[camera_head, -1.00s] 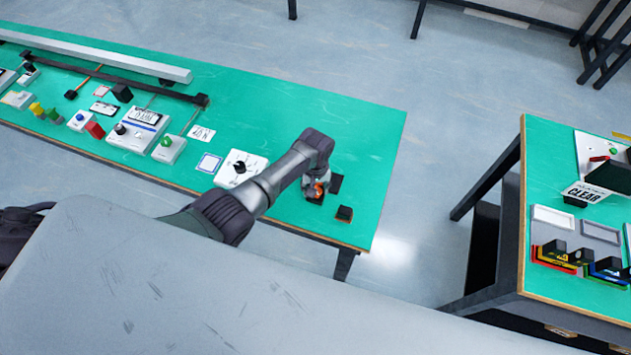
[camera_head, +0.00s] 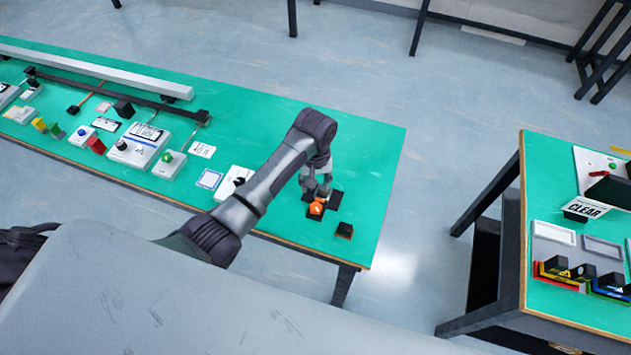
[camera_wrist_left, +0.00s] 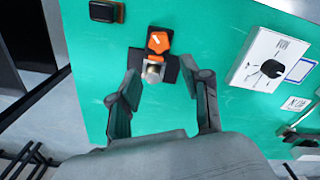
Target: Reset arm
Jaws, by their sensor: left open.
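My left gripper (camera_head: 316,190) hangs over the right end of the green table (camera_head: 370,150). Its fingers are spread and empty; in the left wrist view the open gripper (camera_wrist_left: 160,105) has bare table between its fingers. An orange-topped part (camera_head: 317,207) with a light mark sits on a dark flat base (camera_head: 334,198), just beyond the fingertips. In the left wrist view the orange part (camera_wrist_left: 158,42) has a metallic piece at its near end and appears apart from the fingers. My right gripper is not in view.
A small black block (camera_head: 344,230) stands near the table's front right corner. A white dial box (camera_head: 234,182) is left of the gripper, partly behind my arm. Several control boxes and a long grey rail (camera_head: 90,66) lie farther left. A second table (camera_head: 560,290) stands right across a floor gap.

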